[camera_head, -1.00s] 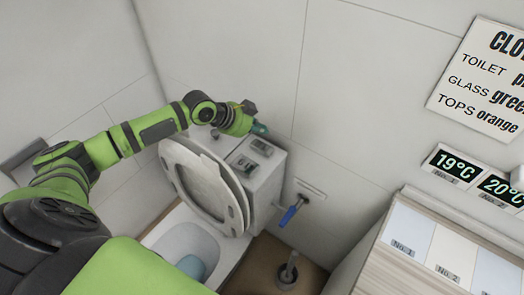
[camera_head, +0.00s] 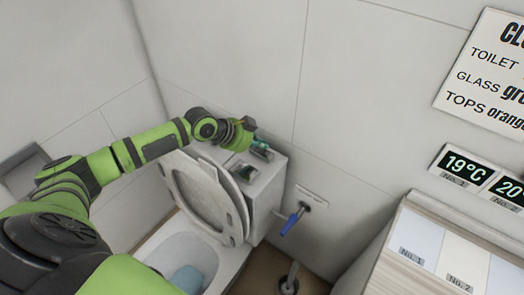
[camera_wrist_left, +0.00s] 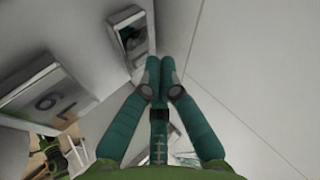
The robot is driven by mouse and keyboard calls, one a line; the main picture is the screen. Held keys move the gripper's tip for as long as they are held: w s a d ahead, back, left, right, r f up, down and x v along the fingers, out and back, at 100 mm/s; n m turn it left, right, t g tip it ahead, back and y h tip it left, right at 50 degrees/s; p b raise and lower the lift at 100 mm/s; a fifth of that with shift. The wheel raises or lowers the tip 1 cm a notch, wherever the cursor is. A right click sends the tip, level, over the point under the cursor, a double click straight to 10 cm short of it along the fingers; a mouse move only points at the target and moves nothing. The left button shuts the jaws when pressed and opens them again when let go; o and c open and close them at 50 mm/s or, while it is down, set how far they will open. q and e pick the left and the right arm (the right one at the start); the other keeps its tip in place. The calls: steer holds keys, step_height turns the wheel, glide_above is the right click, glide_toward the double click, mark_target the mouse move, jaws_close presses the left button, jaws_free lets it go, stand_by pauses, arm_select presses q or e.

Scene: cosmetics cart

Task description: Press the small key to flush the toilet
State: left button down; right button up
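The toilet stands in the corner with its seat and lid (camera_head: 210,200) raised against the white tank (camera_head: 268,188). A flush panel (camera_head: 238,171) is set in the tank's top. My left gripper (camera_head: 262,151) is over the tank top at the panel's far right side. Its teal fingers (camera_wrist_left: 160,68) are together and hold nothing. I cannot tell whether they touch the panel. My right gripper is out of view.
A blue-handled valve (camera_head: 292,221) sticks out of the wall right of the tank. A cabinet (camera_head: 398,255) with numbered panels stands at the lower right, under temperature displays (camera_head: 464,168). Tiled walls close in behind and left of the toilet.

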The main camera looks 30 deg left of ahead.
mark_target(260, 153)
arm_select(q)
steer(key=shift+f, duration=0.1)
stand_by(0.7)
steer(key=shift+f, duration=0.3)
steer(key=shift+s+f+b, duration=0.1)
steer(key=shift+f+b, duration=0.85)
steer(key=shift+f, duration=0.1)
stand_by(1.0)
steer(key=shift+r, duration=0.15)
steer(key=shift+r+p, duration=1.15)
steer(key=shift+r, duration=0.1)
step_height(260, 153, up, 5)
steer(key=p, duration=0.4)
steer(key=shift+r, duration=0.15)
